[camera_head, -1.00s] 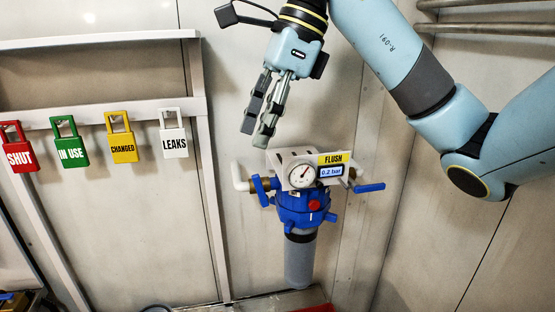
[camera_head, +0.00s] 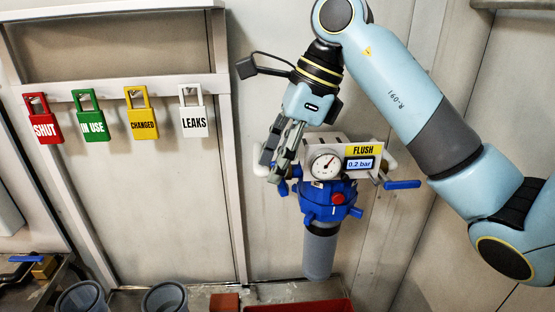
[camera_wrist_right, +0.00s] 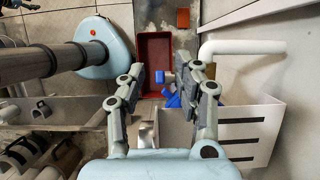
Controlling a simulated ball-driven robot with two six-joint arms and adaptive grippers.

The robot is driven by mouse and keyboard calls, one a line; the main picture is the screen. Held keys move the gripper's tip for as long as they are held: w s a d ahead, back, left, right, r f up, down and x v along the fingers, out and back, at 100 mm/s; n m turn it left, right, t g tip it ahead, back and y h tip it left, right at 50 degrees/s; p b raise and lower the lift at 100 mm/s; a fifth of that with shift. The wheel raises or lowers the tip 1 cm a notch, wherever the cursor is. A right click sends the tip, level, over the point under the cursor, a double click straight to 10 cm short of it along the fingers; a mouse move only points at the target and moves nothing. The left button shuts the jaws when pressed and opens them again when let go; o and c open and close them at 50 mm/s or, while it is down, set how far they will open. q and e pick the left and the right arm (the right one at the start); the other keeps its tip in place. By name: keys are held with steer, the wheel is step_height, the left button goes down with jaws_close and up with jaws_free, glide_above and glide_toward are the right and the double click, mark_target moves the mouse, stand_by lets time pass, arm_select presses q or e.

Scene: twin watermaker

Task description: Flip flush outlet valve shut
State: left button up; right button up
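The flush filter (camera_head: 328,200) has a blue housing, a grey lower body, a white bracket with a dial gauge (camera_head: 325,167), and a FLUSH sign with a display reading 0.2 bar. A blue valve handle (camera_head: 403,185) sticks out level on its right. Another blue handle (camera_head: 283,188) is on its left, mostly hidden behind my right gripper (camera_head: 274,172). That gripper points down, and its fingers are apart. In the right wrist view, blue valve parts (camera_wrist_right: 172,99) show between and beyond the open fingers (camera_wrist_right: 168,72); I cannot tell whether they touch. My left gripper is not in view.
A white pipe (camera_wrist_right: 240,48) and the slotted white bracket (camera_wrist_right: 250,135) lie close beside the fingers in the wrist view. A red tray (camera_wrist_right: 155,48) is below. Several padlock-shaped tags, such as LEAKS (camera_head: 194,122), hang on the rail at left. Grey cups (camera_head: 165,298) stand below.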

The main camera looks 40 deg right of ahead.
steer(key=shift+f, duration=0.1)
jaws_close()
steer(key=shift+d+f, duration=0.1)
steer(key=y+b, duration=0.1)
steer(key=b, duration=0.1)
steer(key=d+t+y+b, duration=0.1)
steer(key=b, duration=0.2)
steer(key=shift+s+d+f, duration=0.1)
steer(key=shift+s+f, duration=0.1)
steer(key=shift+s, duration=0.2)
steer(key=shift+r+t+b, duration=0.2)
steer(key=shift+t+b, duration=0.1)
steer(key=shift+b, duration=0.2)
steer(key=shift+r, duration=0.1)
